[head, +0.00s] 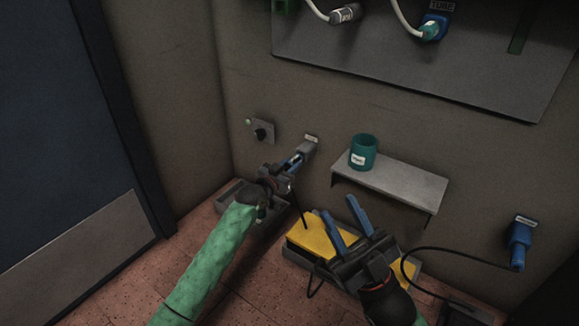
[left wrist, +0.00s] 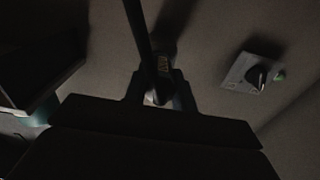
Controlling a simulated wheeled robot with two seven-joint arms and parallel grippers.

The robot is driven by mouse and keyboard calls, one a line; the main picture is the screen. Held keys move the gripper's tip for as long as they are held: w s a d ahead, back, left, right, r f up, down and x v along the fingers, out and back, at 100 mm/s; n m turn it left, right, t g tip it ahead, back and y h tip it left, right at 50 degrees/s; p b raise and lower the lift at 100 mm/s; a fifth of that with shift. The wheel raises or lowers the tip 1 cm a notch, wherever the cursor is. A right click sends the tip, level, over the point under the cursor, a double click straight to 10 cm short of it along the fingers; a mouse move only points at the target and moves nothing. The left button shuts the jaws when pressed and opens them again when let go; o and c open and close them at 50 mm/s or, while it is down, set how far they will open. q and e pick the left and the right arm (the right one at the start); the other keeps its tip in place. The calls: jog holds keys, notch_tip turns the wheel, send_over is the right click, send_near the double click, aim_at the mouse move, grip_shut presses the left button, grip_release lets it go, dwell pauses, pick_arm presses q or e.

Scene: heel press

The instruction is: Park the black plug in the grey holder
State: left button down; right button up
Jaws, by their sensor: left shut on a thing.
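The grey holder (head: 309,143) is a small labelled block on the wall, left of the shelf. My left gripper (head: 297,160) is right at it, its blue fingers pointing up to the holder's underside. It is shut on the black plug (left wrist: 161,88), which shows as a dark body with a pale label between the fingers in the left wrist view. A black cable (left wrist: 137,28) runs from it. In the head view the fingers mostly hide the plug, and I cannot tell whether it sits in the holder. My right gripper (head: 342,217) is open and empty, above a yellow pedal (head: 312,237).
A knob switch plate (head: 260,131) is on the wall to the left. A grey shelf (head: 405,184) with a teal cup (head: 363,153) is to the right. A blue plug (head: 519,240) with a black cable hangs far right. A connector panel (head: 400,62) is above.

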pick_arm(q)
jog(key=shift+w+d, duration=0.2)
jog(key=shift+w, duration=0.05)
jog(key=c, duration=1.1)
grip_release()
jog(key=shift+o, duration=0.2)
